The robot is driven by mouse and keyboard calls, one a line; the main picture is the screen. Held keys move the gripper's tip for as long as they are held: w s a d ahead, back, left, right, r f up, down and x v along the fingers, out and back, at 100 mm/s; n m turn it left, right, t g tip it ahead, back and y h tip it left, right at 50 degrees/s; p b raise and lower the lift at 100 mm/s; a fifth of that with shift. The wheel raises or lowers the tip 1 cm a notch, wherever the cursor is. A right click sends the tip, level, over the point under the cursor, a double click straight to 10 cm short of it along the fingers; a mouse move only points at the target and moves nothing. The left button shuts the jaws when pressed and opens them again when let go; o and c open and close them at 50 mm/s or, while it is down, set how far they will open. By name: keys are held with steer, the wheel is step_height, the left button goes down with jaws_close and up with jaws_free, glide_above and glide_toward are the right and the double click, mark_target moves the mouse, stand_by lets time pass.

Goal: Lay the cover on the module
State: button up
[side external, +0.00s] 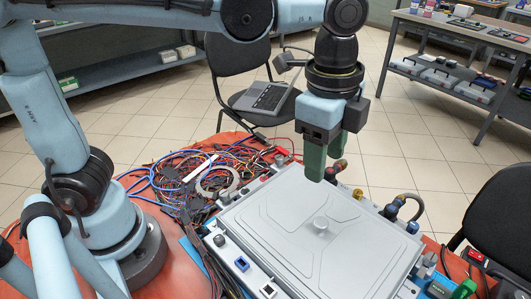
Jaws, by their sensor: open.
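The cover (270,226) is a large light-grey panel with shallow ribs and a round knob (320,224) in its middle. It lies flat over the top of the module (231,259), whose rim with connectors shows around its edges; whether it is fully seated cannot be told. My gripper (324,172) has green fingers pointing down. It is open and empty, above the far edge of the cover, behind the knob and apart from it. The inside of the module is hidden under the cover.
Tangled wires (205,178) lie on the orange table left of the module. Hose fittings (400,207) stand up at its right edge, others at the far edge near my fingers. A chair with a laptop (266,97) stands behind. A red switch (476,255) lies at right.

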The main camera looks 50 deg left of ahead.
steer(key=s+a+f+n+t, duration=0.1)
steer(key=a+f+n+t, duration=0.1)
steer(key=a+n, duration=0.5)
steer(key=s+a+f+n+t, duration=0.1)
steer(key=a+f+n+t, duration=0.2)
steer(key=a+n, duration=0.5)
steer(key=a+t, duration=0.1)
steer(key=a, duration=0.2)
steer(key=shift+a+f+t, duration=0.3)
